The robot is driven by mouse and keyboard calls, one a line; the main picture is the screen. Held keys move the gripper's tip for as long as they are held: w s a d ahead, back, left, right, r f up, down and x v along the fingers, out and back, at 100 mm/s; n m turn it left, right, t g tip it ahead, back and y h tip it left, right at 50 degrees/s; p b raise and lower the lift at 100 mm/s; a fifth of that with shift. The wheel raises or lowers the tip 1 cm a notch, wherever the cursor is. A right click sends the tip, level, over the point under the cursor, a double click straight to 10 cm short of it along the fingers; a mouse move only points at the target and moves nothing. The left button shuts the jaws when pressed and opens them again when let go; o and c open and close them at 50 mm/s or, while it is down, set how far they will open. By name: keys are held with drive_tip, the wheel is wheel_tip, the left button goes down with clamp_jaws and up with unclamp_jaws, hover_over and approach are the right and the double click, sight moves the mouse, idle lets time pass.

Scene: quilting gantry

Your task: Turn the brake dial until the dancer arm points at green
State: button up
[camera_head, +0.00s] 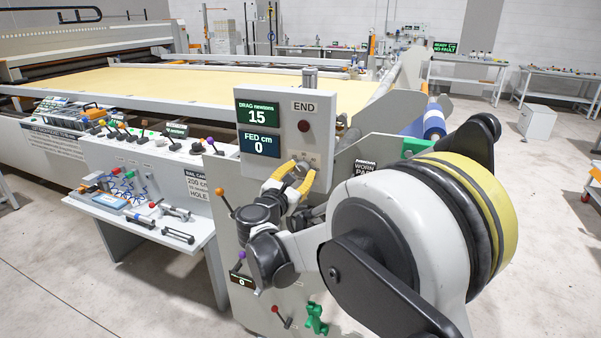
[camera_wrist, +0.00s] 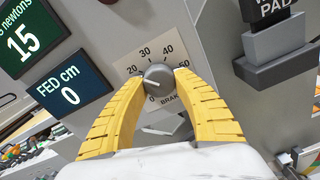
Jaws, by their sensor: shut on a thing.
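The brake dial (camera_wrist: 158,74) is a grey knob on a pale scale plate on the front of the grey control box. My gripper (camera_wrist: 160,82) has yellow ribbed fingers shut on the dial, one on each side. In the head view my gripper (camera_head: 297,177) reaches the box's lower part, and its fingers mostly cover the dial. The drag display (camera_head: 257,113) reads 15 newtons. I cannot make out the dancer arm; a green part (camera_head: 417,147) shows behind my arm.
The FED display (camera_head: 260,145) reads 0 cm. A red button (camera_head: 303,126) sits under the END label. A bench (camera_head: 150,215) with levers and tools stands left. A blue roll (camera_head: 430,122) lies behind.

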drive_tip(key=shift+a+r+m+p, duration=0.1)
drive_tip(key=shift+m+p, duration=0.15)
drive_tip(key=shift+m, duration=1.4)
drive_tip(key=shift+r+m+p, duration=0.1)
drive_tip(key=shift+m+p, duration=0.1)
drive_tip(key=shift+m, duration=1.45)
drive_tip(key=o, duration=1.2)
drive_tip(key=shift+w+f, duration=0.1)
drive_tip(key=shift+c, duration=0.2)
drive_tip(key=v, duration=1.2)
